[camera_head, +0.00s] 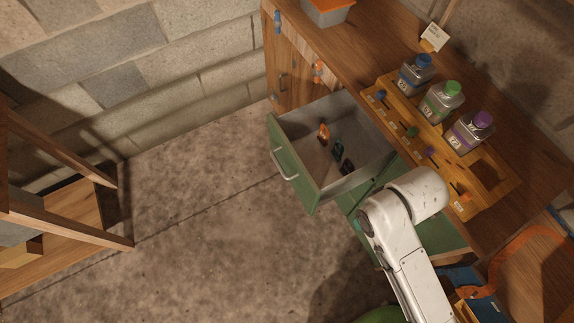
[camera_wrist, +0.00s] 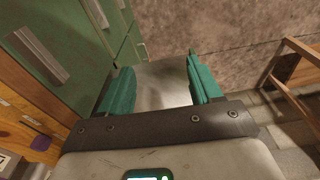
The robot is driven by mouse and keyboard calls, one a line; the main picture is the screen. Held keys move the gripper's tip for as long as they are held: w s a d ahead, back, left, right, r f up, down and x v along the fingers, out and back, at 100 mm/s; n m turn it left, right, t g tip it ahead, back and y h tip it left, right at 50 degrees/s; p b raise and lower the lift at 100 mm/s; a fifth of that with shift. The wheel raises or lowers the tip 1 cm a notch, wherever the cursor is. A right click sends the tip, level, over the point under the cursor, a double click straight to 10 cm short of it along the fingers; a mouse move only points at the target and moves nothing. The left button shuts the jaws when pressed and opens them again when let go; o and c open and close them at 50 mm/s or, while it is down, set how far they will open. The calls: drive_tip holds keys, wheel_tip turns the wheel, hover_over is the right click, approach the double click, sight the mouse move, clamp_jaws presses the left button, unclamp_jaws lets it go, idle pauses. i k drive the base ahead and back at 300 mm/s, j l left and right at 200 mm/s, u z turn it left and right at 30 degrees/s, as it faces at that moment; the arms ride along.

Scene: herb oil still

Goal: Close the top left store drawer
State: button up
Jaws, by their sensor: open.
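The top left store drawer (camera_head: 292,168) stands pulled out from the bench in the head view. It has a green front, a pale bar handle (camera_head: 285,165) and a grey inside. A few small orange and dark items (camera_head: 337,150) lie in it. My gripper (camera_wrist: 160,66) shows two teal fingers set apart in the wrist view. A grey metal surface shows between them; I cannot tell which part it is. Green fronts (camera_wrist: 75,25) with a pale handle (camera_wrist: 40,55) lie left of the fingers. In the head view my arm covers the gripper, right of the drawer.
On the wooden bench top, a rack (camera_head: 490,180) holds bottles with blue (camera_head: 415,75), green (camera_head: 441,102) and purple (camera_head: 469,132) caps. A wooden cupboard door (camera_head: 290,75) is left of the drawer. A wooden frame (camera_head: 65,170) stands at far left. The concrete floor (camera_head: 210,220) between is clear.

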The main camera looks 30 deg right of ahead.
sight(313, 171)
drive_tip(key=k+j, duration=0.1)
drive_tip(key=j, duration=1.3)
drive_tip(key=i+z, duration=0.05)
